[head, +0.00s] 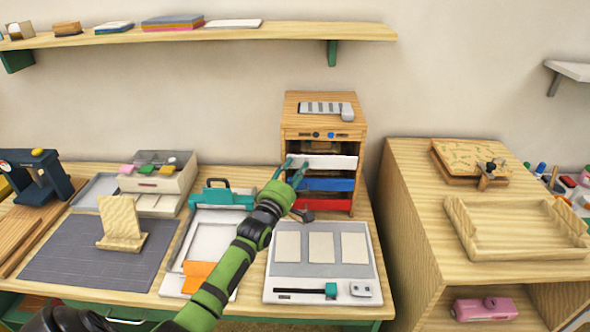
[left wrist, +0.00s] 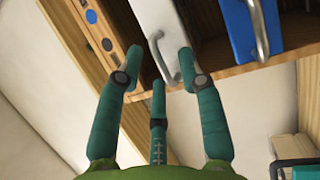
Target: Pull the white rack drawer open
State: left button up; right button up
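The wooden rack (head: 290,112) stands at the back of the table with white, blue and red drawers stacked in it. The white drawer (head: 335,162) is the top one and also shows in the left wrist view (left wrist: 150,14). Its grey metal handle (left wrist: 161,62) lies between my left gripper's spread fingertips. My left gripper (head: 294,169) is at the left part of the drawer front. In the left wrist view the gripper (left wrist: 160,56) is open, its right fingertip close to the handle; I cannot tell whether they touch. My right gripper is not in view.
The blue drawer (head: 338,184) and red drawer (head: 312,202) lie just below. A teal-handled tool (head: 222,197) and a white board with pale cards (head: 275,253) are in front. A wooden cabinet (head: 408,205) stands to the right. A shelf (head: 290,31) hangs above.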

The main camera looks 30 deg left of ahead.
pick_arm(q)
jog(key=shift+w, duration=0.1)
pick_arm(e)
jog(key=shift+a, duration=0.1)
pick_arm(q)
grip_shut()
